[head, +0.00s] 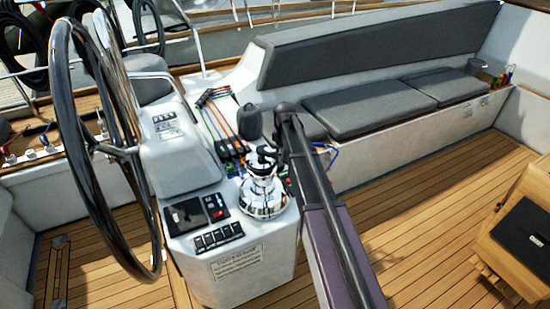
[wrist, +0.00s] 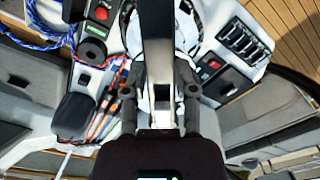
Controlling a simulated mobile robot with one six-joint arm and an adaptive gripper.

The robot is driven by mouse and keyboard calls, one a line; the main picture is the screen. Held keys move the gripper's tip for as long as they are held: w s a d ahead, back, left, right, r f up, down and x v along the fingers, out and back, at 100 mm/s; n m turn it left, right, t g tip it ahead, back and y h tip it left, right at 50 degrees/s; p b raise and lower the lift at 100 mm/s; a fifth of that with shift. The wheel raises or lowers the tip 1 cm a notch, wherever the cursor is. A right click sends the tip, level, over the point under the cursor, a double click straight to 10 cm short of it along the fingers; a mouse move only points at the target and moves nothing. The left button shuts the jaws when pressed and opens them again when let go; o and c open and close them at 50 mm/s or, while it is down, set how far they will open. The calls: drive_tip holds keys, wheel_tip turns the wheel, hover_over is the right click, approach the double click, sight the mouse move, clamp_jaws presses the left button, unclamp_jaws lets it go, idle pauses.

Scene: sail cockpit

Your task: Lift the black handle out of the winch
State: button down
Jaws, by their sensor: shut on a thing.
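The chrome winch (head: 264,197) stands on the white console in the middle of the head view. In the wrist view, its bright drum (wrist: 187,32) shows on both sides of the black handle (wrist: 157,45). The handle runs from the top edge down between my fingers, with a silvery part near my palm. My gripper (wrist: 160,104) is shut on the handle, one finger on each side. Whether the handle's foot sits in the winch socket is hidden. In the head view, my arm covers most of the handle and my gripper.
The steering wheel (head: 98,150) stands left of the console. Rope clutches (head: 232,150) with coloured lines and a dark rounded thing (head: 249,122) lie behind the winch. Switches (head: 218,236) sit in front. Right are a cushioned bench (head: 365,106), a wooden table (head: 510,245) and clear teak floor.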

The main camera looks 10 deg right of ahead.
drive_tip(key=shift+d+r+p, duration=0.1)
drive_tip(key=shift+r+p, duration=0.7)
drive_tip(key=shift+r, duration=0.15)
drive_tip(key=shift+s, duration=0.1)
drive_tip(key=shift+c, duration=1.6)
unclamp_jaws()
drive_tip(key=o, duration=0.3)
drive_tip(key=shift+r, duration=0.1)
drive_tip(key=shift+r+p, duration=4.45)
drive_tip(key=shift+p, duration=0.1)
